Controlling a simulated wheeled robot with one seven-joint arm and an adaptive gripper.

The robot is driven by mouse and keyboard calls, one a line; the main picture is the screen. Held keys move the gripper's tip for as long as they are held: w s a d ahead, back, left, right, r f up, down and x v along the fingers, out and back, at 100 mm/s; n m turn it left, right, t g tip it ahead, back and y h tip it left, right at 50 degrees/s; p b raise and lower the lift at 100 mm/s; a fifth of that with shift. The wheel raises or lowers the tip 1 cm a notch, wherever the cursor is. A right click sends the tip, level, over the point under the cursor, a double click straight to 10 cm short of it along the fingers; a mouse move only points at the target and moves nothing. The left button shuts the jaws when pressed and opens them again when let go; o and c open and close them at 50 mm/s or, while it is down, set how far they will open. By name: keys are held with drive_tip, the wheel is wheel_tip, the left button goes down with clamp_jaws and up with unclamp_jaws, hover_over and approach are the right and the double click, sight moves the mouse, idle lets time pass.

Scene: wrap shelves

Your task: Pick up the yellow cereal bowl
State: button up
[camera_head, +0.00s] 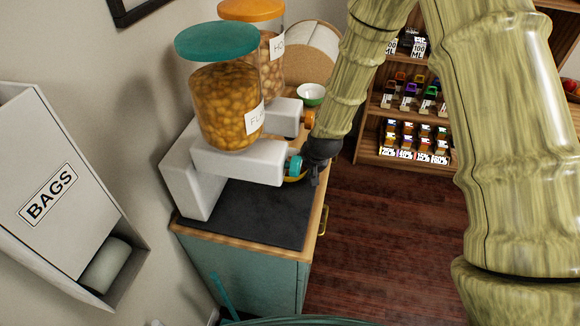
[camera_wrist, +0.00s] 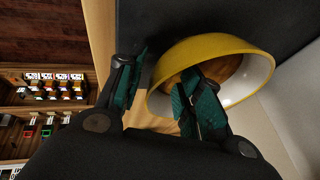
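The yellow cereal bowl (camera_wrist: 205,46) shows large in the wrist view, yellow outside and pale inside, with a brown patch inside that I cannot make out clearly. In the head view only a thin yellow part of the bowl (camera_head: 295,179) shows below the teal dispenser knob, on the dark counter top; the rest is hidden. My gripper (camera_wrist: 160,84) is open at the bowl's near rim. One finger is outside the wall and the other reaches over the inside, with gaps visible. In the head view my gripper (camera_head: 316,172) is beside the teal knob.
A cereal dispenser with a teal lid (camera_head: 216,42) stands over the counter (camera_head: 255,215), with an orange-lidded one (camera_head: 252,12) behind. A green-and-white bowl (camera_head: 311,95) is farther back. A bag holder (camera_head: 50,190) hangs at left. Shelves with small jars (camera_head: 410,140) stand across the wooden floor.

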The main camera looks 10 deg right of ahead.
drive_tip(key=shift+w+f, duration=0.1)
drive_tip(key=shift+f, duration=0.15)
clamp_jaws()
idle(0.3)
